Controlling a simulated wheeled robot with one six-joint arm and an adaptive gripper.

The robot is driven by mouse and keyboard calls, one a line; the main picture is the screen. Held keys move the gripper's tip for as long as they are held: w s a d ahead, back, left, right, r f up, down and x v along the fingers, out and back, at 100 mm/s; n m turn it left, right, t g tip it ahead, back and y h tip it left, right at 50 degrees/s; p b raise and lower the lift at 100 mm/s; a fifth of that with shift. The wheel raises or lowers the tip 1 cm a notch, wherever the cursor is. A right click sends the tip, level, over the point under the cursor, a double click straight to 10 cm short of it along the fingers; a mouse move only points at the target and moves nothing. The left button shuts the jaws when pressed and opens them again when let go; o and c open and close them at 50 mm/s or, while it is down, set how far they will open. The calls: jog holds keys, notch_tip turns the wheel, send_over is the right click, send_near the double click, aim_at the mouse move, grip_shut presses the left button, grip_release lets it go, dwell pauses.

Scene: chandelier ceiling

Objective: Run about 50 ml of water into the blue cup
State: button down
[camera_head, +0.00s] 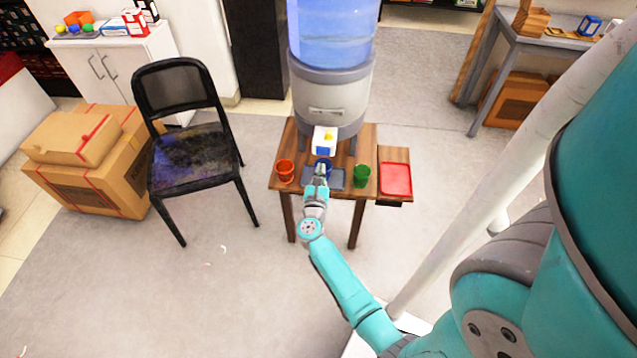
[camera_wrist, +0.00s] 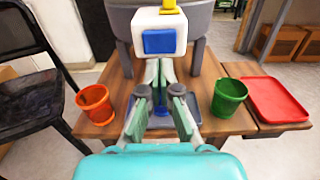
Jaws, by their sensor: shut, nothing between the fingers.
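The water dispenser (camera_head: 330,95) stands on a small wooden table, with a clear blue water tank (camera_head: 333,40) on top. A white tap block (camera_head: 324,138) juts from its front, with a yellow piece on top and a blue square panel (camera_wrist: 158,41) on its face. The blue cup (camera_head: 322,163) is below the tap block, mostly hidden behind my gripper. In the wrist view only slivers of blue show behind the fingers. My gripper (camera_head: 321,172) is shut and empty, in front of the cup and below the panel; its fingers (camera_wrist: 160,72) point toward the dispenser. I see no water stream.
An orange-red cup (camera_head: 285,171) stands left and a green cup (camera_head: 362,175) right of the grey drip tray (camera_head: 338,180). A red tray (camera_head: 396,180) lies on the right side shelf. A black chair (camera_head: 188,150) and cardboard boxes (camera_head: 85,165) stand left. Open floor surrounds the table front.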

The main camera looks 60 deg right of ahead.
aim_at(323, 153)
jog(key=shift+x, duration=2.7)
